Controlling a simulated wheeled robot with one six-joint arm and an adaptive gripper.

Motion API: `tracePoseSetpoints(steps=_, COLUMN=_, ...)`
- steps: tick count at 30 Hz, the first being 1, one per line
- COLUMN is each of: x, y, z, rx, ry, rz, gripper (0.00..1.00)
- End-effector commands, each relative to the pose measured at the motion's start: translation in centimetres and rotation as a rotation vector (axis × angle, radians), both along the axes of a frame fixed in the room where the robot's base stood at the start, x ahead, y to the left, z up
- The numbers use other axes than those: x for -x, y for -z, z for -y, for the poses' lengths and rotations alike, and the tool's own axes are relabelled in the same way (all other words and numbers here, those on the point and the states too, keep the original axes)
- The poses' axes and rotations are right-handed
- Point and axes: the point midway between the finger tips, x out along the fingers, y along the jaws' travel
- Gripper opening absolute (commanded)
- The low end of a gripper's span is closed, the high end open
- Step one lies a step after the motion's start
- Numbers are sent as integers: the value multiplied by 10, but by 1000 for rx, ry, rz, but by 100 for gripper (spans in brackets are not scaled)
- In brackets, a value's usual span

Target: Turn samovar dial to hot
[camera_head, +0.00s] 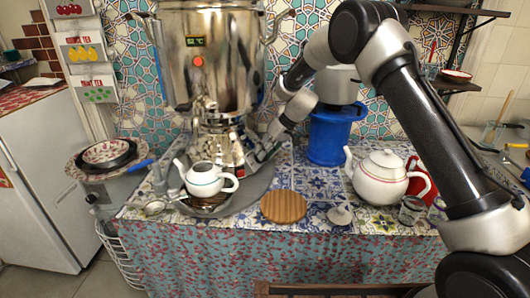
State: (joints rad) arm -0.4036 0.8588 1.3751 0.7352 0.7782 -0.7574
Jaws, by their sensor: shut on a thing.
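The large shiny metal samovar (235,75) stands at the back of the table, left of centre. A small green-lit display (194,41) is near its top, with digits too small to read surely, and a red round light (198,62) is below it. My gripper (254,158) reaches down from the right to the right side of the samovar's base (225,146). Its fingers are shut on what seems to be the dial there. The dial itself is hidden by the fingers, so its setting cannot be read.
A small white teapot (204,179) sits on the round grey tray (248,191) before the samovar. A blue canister (328,138) stands close right of my gripper. A larger white teapot (382,180), wooden disc (283,207) and loose lid (340,215) are on the tiled table.

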Motion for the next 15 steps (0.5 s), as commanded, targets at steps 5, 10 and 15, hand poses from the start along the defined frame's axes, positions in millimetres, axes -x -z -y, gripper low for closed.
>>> tracePoseSetpoints(steps=5, x=0, y=0, z=1, rx=1, ry=-1, rz=0, gripper=35)
tracePoseSetpoints(steps=10, x=0, y=0, z=0, rx=1, ry=-1, rz=0, gripper=35)
tracePoseSetpoints(steps=15, x=0, y=-3, z=2, rx=1, ry=0, rz=1, gripper=35)
